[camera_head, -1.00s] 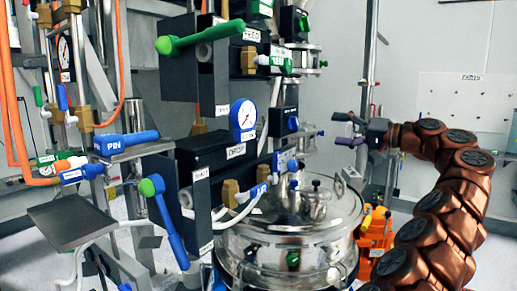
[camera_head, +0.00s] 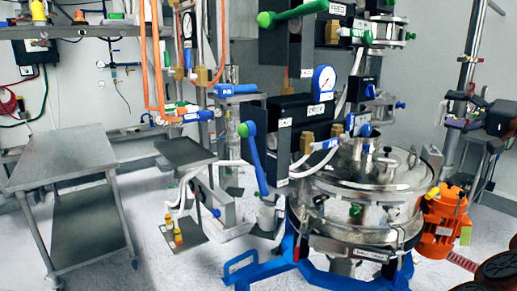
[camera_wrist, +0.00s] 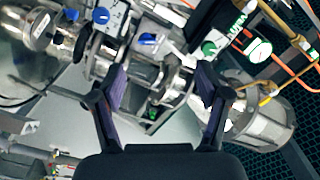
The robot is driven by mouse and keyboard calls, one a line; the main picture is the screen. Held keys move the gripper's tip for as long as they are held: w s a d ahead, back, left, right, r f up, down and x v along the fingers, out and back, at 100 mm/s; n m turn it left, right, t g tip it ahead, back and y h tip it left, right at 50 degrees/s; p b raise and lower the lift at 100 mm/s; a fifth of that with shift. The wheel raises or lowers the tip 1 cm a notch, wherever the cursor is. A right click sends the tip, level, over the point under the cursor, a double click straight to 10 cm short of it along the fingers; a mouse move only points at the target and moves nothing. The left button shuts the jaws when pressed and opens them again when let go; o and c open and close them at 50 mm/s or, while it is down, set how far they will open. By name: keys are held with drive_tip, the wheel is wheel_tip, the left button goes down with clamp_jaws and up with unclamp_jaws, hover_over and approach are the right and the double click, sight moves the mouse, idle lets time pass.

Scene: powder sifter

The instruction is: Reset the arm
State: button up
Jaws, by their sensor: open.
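My gripper (camera_head: 456,109) is at the right of the head view, with its dark purple-padded fingers apart. It hangs in the air, right of the steel sifter vessel (camera_head: 352,190) and above the orange motor unit (camera_head: 445,222). In the wrist view my gripper (camera_wrist: 161,85) shows both fingers spread with nothing held between them. Behind them are blurred steel pipe fittings and a green knob.
A grey steel table (camera_head: 62,157) stands at the left. A blue base frame (camera_head: 262,268) supports the vessel. Valve handles, including a green-tipped blue lever (camera_head: 257,165), stick out left of the vessel. A thin metal pole (camera_head: 470,80) stands near my gripper. Floor is clear at bottom left.

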drive_tip(key=w+a+f+n+g+y, duration=0.1)
drive_tip(key=a+n+g+y, duration=0.15)
drive_tip(key=a, duration=0.95)
drive_tip(key=w+a+f+n+g+y, duration=0.1)
drive_tip(key=a+g, duration=0.3)
drive_tip(key=a, duration=0.8)
drive_tip(key=s+a+f+n+g+h, duration=0.1)
drive_tip(key=s+a+f+g, duration=0.3)
drive_tip(key=a, duration=0.4)
drive_tip(key=s+a+f+g+h, duration=0.1)
drive_tip(key=s+a+f+h, duration=0.1)
drive_tip(key=s+a+f, duration=0.4)
drive_tip(key=s+a+f+n+g+h, duration=0.1)
drive_tip(key=s+a+f+g+h, duration=0.3)
drive_tip(key=s+f, duration=0.75)
drive_tip(key=s+d+f+g+h, duration=0.1)
drive_tip(key=s+d+f+h, duration=0.1)
drive_tip(key=s+d+f, duration=0.2)
drive_tip(key=s+d+f+h, duration=0.3)
drive_tip(key=s+f, duration=0.7)
drive_tip(key=s, duration=0.3)
drive_tip(key=shift+d+f+g+h, duration=0.2)
drive_tip(key=shift+d+g+h, duration=0.15)
drive_tip(key=shift+d, duration=0.05)
